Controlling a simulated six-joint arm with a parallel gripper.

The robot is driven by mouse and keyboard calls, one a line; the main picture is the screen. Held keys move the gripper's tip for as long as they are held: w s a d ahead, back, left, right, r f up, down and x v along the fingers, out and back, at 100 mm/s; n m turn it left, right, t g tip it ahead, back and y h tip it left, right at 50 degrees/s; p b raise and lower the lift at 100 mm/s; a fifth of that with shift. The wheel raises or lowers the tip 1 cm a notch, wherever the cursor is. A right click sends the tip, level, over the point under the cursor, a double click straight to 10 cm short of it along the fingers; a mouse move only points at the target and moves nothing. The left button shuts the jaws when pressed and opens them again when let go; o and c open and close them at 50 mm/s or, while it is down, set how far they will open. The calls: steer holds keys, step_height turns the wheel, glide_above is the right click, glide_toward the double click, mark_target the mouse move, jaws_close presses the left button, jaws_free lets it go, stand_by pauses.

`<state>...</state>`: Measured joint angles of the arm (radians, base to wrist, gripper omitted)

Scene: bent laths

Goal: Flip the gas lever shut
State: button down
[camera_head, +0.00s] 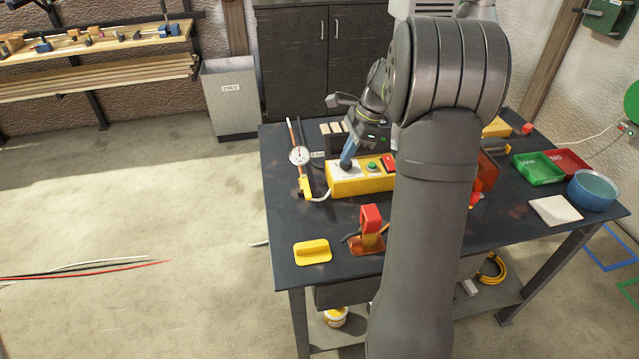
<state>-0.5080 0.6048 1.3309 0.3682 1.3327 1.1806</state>
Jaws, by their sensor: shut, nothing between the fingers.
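My gripper (348,154) is shut and empty, with blue fingertips pointing down over the left end of a yellow control box (345,184). I cannot tell whether the tips touch the box. The box has a green button (373,166) and a red switch (390,162). No part is clearly marked as the gas lever. A small yellow handle-like piece (305,187) sits at the foot of a thin pipe with a round white gauge (299,155). A red upright piece (371,217) stands on a brown base (367,245) nearer the front.
My arm hides the middle of the dark table (285,228). A grey bin (230,97) is behind.

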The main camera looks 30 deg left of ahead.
mark_target(306, 187)
steer(key=shift+d+f, duration=0.1)
steer(key=shift+f, duration=0.1)
steer(key=x, duration=1)
steer(key=shift+s, duration=0.1)
steer(key=shift+s+a+r, duration=0.1)
steer(key=shift+s+a, duration=0.8)
steer(key=shift+a, duration=0.1)
steer(key=shift+s+a, duration=0.4)
steer(key=shift+a, duration=0.05)
